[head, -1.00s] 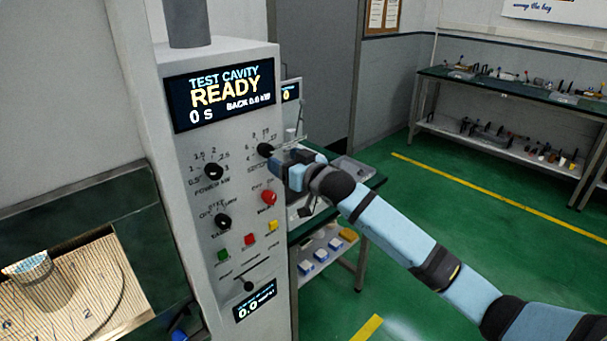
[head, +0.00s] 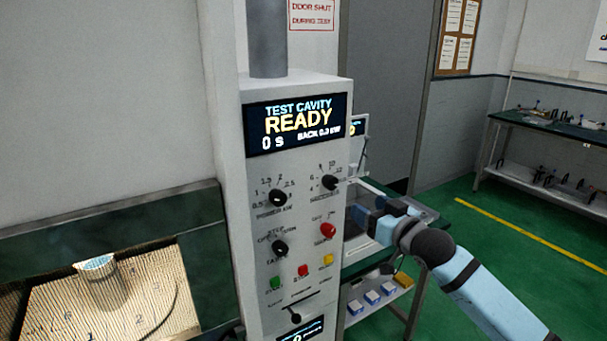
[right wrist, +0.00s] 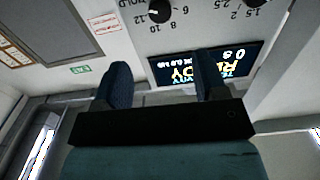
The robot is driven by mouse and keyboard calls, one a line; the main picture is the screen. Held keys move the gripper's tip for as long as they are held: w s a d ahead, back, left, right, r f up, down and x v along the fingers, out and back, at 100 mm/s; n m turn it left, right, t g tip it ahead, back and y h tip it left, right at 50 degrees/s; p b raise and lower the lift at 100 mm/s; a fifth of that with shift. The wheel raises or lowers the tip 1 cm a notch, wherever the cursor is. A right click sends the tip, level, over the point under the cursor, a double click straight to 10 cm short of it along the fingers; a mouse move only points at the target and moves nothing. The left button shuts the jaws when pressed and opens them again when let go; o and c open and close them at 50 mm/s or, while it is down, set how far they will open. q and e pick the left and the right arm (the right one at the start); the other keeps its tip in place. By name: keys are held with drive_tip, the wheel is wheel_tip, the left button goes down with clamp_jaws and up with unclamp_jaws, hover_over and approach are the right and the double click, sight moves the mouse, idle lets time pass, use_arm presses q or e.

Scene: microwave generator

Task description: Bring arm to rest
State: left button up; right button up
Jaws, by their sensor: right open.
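My right arm comes in from the lower right in the head view. Its gripper (head: 362,204) is just right of the control panel (head: 262,222), apart from the upper right knob (head: 330,182). In the right wrist view its two dark blue fingers (right wrist: 160,84) stand wide apart with nothing between them. Beyond them that view shows the panel upside down, with a knob (right wrist: 160,11) and the lit display (right wrist: 225,62). In the head view the display (head: 297,124) reads TEST CAVITY READY and 0 S. My left gripper is not in view.
A green-topped table (head: 360,262) with small boxes on its lower shelf stands behind the arm. The cavity (head: 60,300) at left holds a beaker (head: 100,280) on a numbered plate. A bench (head: 540,130) stands far right. Green floor at right is clear.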

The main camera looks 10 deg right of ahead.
drive_tip(key=s+a+f+g+h, duration=0.15)
drive_tip(key=s+f, duration=0.35)
drive_tip(key=f, duration=0.5)
drive_tip(key=s+a+f+g+y, duration=0.1)
drive_tip(key=s+a+f, duration=0.3)
drive_tip(key=f, duration=0.5)
drive_tip(key=s+a+f+g+h, duration=0.1)
drive_tip(key=s+f, duration=0.8)
drive_tip(key=s, duration=0.3)
drive_tip(key=s+a+f+g+h+p, duration=0.1)
drive_tip(key=s+f+g, duration=0.1)
drive_tip(key=s+f, duration=0.6)
drive_tip(key=s, duration=0.5)
drive_tip(key=shift+a+f+m+p, duration=0.2)
drive_tip(key=shift+f+m+p, duration=0.1)
drive_tip(key=shift+f+m, duration=0.1)
drive_tip(key=shift+s+g+h, duration=0.1)
drive_tip(key=shift+g+h, duration=0.15)
drive_tip(key=shift+c, duration=0.5)
